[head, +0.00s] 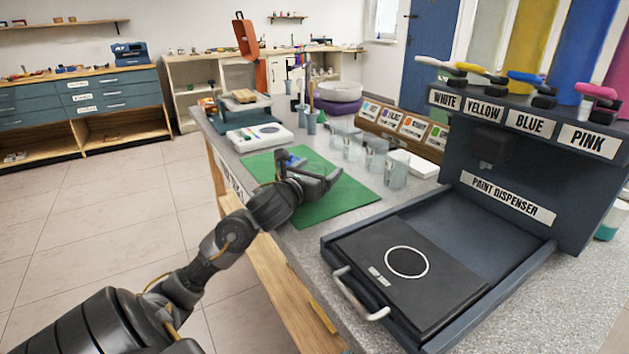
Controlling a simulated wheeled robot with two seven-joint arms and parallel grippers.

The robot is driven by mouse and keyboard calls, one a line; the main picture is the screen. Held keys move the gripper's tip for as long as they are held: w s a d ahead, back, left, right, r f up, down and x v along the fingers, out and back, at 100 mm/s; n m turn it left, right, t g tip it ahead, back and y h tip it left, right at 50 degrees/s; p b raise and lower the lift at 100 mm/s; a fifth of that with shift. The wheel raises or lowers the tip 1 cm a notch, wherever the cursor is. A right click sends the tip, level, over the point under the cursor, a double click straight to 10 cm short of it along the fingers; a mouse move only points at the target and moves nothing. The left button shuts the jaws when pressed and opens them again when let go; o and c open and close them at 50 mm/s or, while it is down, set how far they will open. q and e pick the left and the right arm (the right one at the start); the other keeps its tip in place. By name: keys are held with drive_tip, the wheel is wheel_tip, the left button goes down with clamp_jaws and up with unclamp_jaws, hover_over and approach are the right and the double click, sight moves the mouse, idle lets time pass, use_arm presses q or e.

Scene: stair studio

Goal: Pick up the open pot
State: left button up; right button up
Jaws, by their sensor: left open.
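Several clear, see-through pots (396,170) stand in a group on the grey worktop, just past the green mat's right side. I cannot tell for certain which one is the open pot; no lids can be made out on them. My left gripper (314,172) is over the green mat (340,203), open, to the left of the pots and apart from them. A small blue item (291,159) shows at the gripper's far side, partly hidden by it. My right gripper is out of view.
A paint dispenser (510,150) with labelled levers stands at the right, with a dark tray (460,230) and handle in front. A wooden rack of colour cards (400,125) stands behind the pots. Brush cups (311,122) and a white bowl (340,92) are farther back.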

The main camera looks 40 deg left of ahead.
use_arm(q)
drive_tip(key=shift+w, duration=0.25)
drive_tip(key=c, duration=1.3)
drive_tip(key=shift+o, duration=0.2)
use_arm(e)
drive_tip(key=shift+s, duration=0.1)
use_arm(q)
drive_tip(key=shift+r, duration=0.1)
drive_tip(key=shift+a+r, duration=0.1)
drive_tip(key=shift+r, duration=0.3)
drive_tip(key=r, duration=0.1)
drive_tip(key=r+p, duration=0.2)
drive_tip(key=shift+s+a+r, duration=0.25)
drive_tip(key=shift+r, duration=0.05)
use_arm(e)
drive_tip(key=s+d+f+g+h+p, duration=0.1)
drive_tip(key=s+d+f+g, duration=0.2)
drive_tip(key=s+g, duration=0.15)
use_arm(q)
drive_tip(key=s+a+r+p, duration=0.3)
drive_tip(key=s+a+r, duration=0.5)
drive_tip(key=s, duration=0.2)
drive_tip(key=shift+s+r, duration=0.2)
drive_tip(key=shift+s, duration=0.05)
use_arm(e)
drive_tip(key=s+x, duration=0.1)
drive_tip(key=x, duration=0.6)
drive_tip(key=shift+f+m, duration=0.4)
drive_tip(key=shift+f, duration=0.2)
